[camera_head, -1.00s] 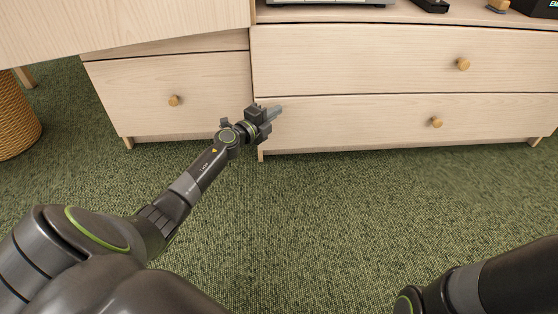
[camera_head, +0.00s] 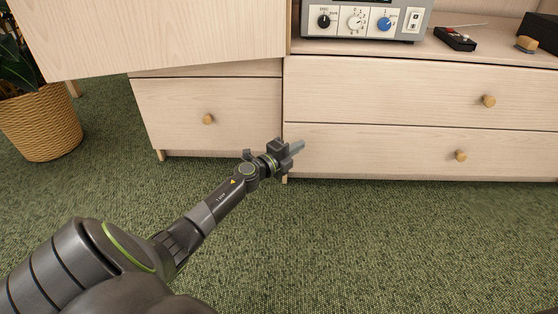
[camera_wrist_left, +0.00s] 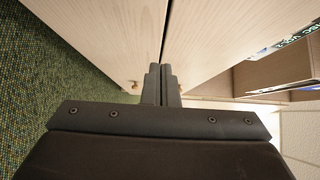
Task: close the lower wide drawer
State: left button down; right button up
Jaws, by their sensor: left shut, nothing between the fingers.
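The lower wide drawer (camera_head: 385,152) is the bottom right front of the pale wood cabinet, with a round wooden knob (camera_head: 460,155). Its front looks about level with the wide drawer above it; I cannot tell whether a small gap is left. My left gripper (camera_head: 298,146) is shut and empty, with its fingertips in front of this drawer's left end, far left of the knob. Whether they touch the front is unclear. In the left wrist view the shut fingers (camera_wrist_left: 162,84) point along a seam between two pale wood faces. My right gripper is out of view.
A large pale wood panel (camera_head: 160,38) juts out at the upper left, above a narrow drawer (camera_head: 225,110). A device with dials (camera_head: 360,22) and a small black device (camera_head: 455,39) sit on top. A woven plant basket (camera_head: 42,122) stands left. The green carpet is clear.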

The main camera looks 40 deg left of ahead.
pick_arm(q)
jog(key=s+a, duration=0.1)
jog(key=s, duration=0.6)
jog(key=shift+s+a+p, duration=0.15)
jog(key=shift+s+p, duration=0.15)
jog(key=shift+s, duration=0.05)
